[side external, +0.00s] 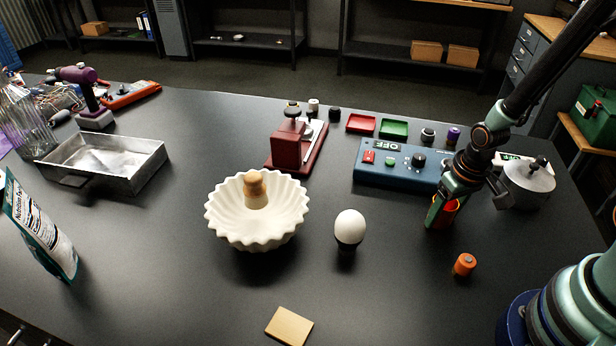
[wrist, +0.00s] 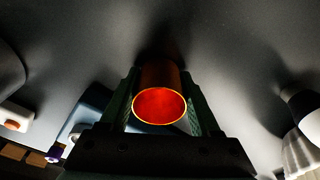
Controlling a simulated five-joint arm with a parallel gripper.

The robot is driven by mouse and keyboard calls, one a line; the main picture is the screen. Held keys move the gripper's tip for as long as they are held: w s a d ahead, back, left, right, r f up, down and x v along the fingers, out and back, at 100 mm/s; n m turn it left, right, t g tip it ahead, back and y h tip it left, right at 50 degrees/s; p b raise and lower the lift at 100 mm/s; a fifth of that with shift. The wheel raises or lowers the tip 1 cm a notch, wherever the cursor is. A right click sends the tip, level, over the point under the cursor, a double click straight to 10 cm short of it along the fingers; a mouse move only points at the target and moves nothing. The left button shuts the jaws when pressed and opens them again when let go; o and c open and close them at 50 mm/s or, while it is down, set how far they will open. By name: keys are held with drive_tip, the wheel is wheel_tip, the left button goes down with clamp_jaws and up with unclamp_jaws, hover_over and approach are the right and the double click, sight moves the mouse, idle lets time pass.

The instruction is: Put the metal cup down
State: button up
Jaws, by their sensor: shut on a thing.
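My gripper (side external: 438,222) is low over the right part of the black table, in front of the blue control box. It is shut on the metal cup (side external: 452,207), whose red-orange inside shows between the fingers in the side view. In the wrist view the cup (wrist: 160,106) sits between the two fingers (wrist: 163,118), with a bright round rim, a glowing red inside and a coppery outer wall. The fingers hide most of the cup in the side view. I cannot tell whether its base touches the table.
The blue control box (side external: 400,168) is behind the gripper, and a lidded pot (side external: 527,184) is to its right. An orange cylinder (side external: 464,265) stands in front. A white egg (side external: 349,226) in a dark holder and a fluted bowl (side external: 230,222) are left.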

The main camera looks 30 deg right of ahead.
drive_tip(key=shift+f, duration=0.15)
drive_tip(key=o, duration=1.4)
wheel_tip(320, 180, up, 12)
drive_tip(key=s, duration=0.1)
wheel_tip(320, 180, up, 12)
drive_tip(key=n+t, duration=0.1)
drive_tip(key=t, duration=0.3)
hover_over(444, 227)
drive_tip(key=w+a, duration=0.1)
drive_tip(key=a, duration=0.2)
drive_tip(key=shift+a+r+n, duration=0.1)
drive_tip(key=shift+r+n, duration=0.2)
drive_tip(key=shift+r, duration=0.1)
